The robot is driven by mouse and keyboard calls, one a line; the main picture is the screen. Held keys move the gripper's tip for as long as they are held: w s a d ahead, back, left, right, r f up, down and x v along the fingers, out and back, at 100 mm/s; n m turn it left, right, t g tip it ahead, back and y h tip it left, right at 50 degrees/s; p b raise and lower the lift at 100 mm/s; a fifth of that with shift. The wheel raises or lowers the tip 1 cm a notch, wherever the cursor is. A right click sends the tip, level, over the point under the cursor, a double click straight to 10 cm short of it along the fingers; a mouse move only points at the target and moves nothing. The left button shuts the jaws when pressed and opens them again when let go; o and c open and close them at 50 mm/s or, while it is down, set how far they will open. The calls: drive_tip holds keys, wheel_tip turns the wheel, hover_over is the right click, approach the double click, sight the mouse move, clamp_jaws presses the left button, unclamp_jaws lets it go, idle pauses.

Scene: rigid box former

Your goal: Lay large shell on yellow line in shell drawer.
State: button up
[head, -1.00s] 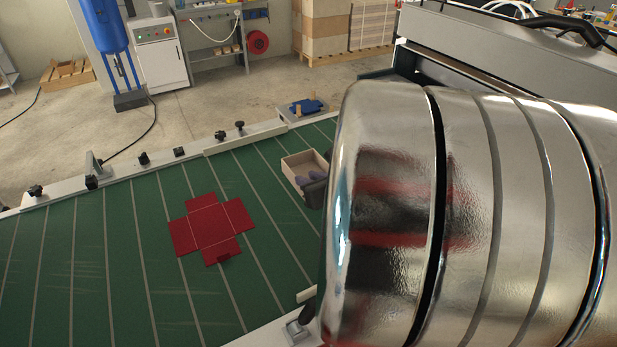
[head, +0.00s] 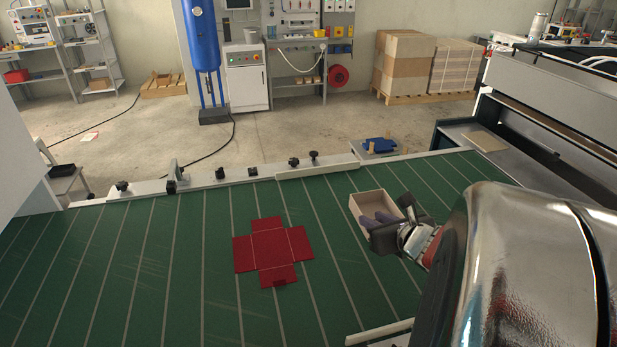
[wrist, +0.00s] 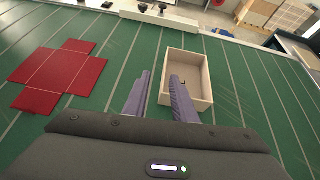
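A beige open-topped box (head: 362,207), which looks like the shell, stands upright on the green, line-marked table (head: 170,290). It also shows in the wrist view (wrist: 201,77). My gripper (head: 375,220) is at the box's near side. In the wrist view my gripper (wrist: 161,76) has its two purple fingers apart, one outside the box's left wall and one over the box's inside. A gap shows between the fingers, and I cannot tell if either touches the wall. I see no shell drawer and no yellow line.
A red cross-shaped sheet (head: 271,251) lies flat left of the box. A white rail with black knobs (head: 252,171) edges the table's far side. A small tray with a blue piece (head: 380,146) sits beyond it. A large grey machine (head: 560,130) stands at right. The table's left part is clear.

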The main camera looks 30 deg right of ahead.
drive_tip(key=w+a+r+n+g+y, duration=0.15)
drive_tip(key=a+n+y, duration=0.25)
drive_tip(key=a+n, duration=0.5)
drive_tip(key=a+r+n+g+y, duration=0.1)
drive_tip(key=a+r+n+y, duration=0.2)
drive_tip(key=a+n, duration=0.65)
drive_tip(key=s+a+n+g+h, duration=0.2)
drive_tip(key=s+a+n, duration=0.2)
drive_tip(key=n, duration=0.5)
drive_tip(key=s+a+r+n+g+h, duration=0.1)
drive_tip(key=s+a+n+h, duration=0.1)
drive_tip(key=s+a+n, duration=0.2)
drive_tip(key=s+n, duration=0.3)
drive_tip(key=n, duration=0.3)
drive_tip(key=shift+s+a+g, duration=0.2)
drive_tip(key=shift+a+g, duration=0.15)
drive_tip(key=shift+a, duration=0.05)
drive_tip(key=shift+s+n, duration=0.1)
drive_tip(key=shift+n, duration=0.15)
